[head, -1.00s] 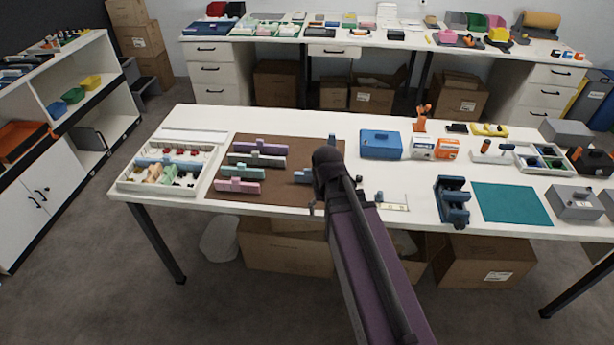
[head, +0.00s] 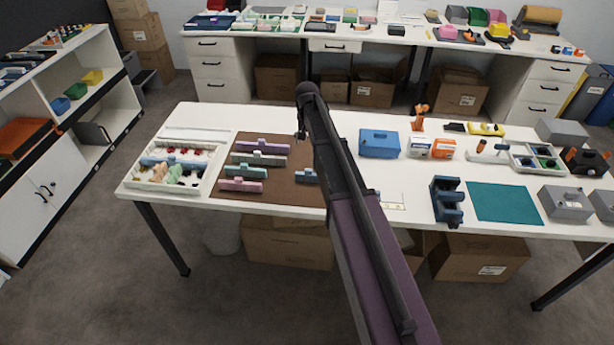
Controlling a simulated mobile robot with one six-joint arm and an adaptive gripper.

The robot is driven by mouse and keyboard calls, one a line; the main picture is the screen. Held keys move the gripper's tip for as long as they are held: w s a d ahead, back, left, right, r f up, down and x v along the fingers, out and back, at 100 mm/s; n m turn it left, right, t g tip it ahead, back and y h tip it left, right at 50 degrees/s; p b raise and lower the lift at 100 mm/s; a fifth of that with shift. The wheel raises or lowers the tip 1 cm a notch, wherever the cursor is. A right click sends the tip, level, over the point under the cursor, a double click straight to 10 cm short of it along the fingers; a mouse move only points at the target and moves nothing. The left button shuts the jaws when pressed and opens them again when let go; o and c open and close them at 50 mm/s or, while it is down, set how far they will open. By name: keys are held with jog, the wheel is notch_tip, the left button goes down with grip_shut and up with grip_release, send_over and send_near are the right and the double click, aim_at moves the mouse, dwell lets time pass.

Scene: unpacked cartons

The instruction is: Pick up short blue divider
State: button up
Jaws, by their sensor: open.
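The short blue divider (head: 307,176) lies on the brown mat (head: 285,191), near its right side, partly beside my arm in the picture. My gripper (head: 301,136) hangs from the end of my dark arm, above the back part of the mat. It shows small and dark, with nothing visible in it, and is open. It is apart from the divider, which appears below it in the picture. Longer dividers lie left of the blue one: a purple one (head: 262,147), a grey-green one (head: 258,159), a mint one (head: 249,172) and a pink one (head: 241,185).
A white compartment tray (head: 210,176) with small items and a longer blue strip stands left of the mat. A blue box (head: 380,144) stands right of my arm. Further right are a dark blue stand (head: 447,201) and a teal mat (head: 503,202).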

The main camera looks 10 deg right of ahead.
jog(key=shift+f, duration=0.15)
jog(key=b, duration=0.9)
send_over(308, 170)
jog(key=f, duration=0.8)
jog(key=shift+w+f, duration=0.15)
jog(key=shift+w, duration=0.05)
jog(key=shift+f, duration=0.1)
jog(key=shift+d+f+b, duration=0.1)
jog(key=shift+f+b, duration=2.3)
jog(key=shift+f, duration=0.1)
grip_shut()
